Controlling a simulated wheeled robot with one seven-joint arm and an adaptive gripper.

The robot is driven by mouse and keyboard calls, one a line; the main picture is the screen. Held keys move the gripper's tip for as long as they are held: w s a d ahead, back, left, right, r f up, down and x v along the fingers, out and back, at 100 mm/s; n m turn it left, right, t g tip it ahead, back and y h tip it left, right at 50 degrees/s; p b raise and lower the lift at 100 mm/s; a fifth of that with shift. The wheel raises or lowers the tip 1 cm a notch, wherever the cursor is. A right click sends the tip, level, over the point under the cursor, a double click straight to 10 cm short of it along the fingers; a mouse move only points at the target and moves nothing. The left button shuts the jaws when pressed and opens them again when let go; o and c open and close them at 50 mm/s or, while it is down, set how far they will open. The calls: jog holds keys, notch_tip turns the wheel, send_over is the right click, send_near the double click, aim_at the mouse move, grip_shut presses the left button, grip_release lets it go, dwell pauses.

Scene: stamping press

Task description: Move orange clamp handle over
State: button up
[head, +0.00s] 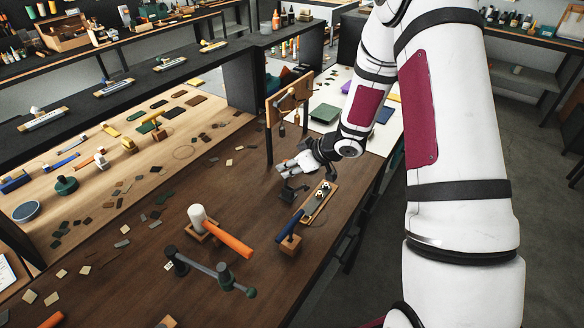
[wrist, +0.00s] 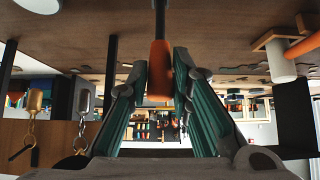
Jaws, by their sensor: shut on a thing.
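The orange clamp handle (wrist: 159,72) stands between my gripper's (wrist: 157,82) two green-padded fingers in the wrist view, with a dark rod running from it to the table. My gripper (head: 296,164) is shut on the handle, low over the brown bench. In the head view the orange grip is hidden by my gripper. A dark clamp base (head: 291,192) shows just below my gripper there.
A wooden board with metal fittings (head: 318,202) lies right of the clamp. A blue-handled tool (head: 290,225), a white-headed mallet (head: 199,216) and a dark green-ended bar (head: 211,270) are nearer. A wooden rack (head: 290,97) stands behind; leather scraps lie left.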

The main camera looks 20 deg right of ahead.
jog(key=shift+w+a, duration=0.5)
jog(key=shift+w, duration=0.15)
jog(key=shift+w, duration=0.15)
jog(key=shift+w+a+f+b, duration=0.25)
jog(key=shift+w+a+b, duration=0.5)
jog(key=shift+w, duration=0.2)
jog(key=shift+b+x, duration=0.55)
jog(key=shift+x, duration=0.75)
jog(key=shift+w+a+r, duration=0.1)
jog(key=shift+w+a, duration=0.05)
jog(key=shift+w, duration=0.05)
jog(key=shift+b+x, duration=0.55)
jog(key=shift+x, duration=0.7)
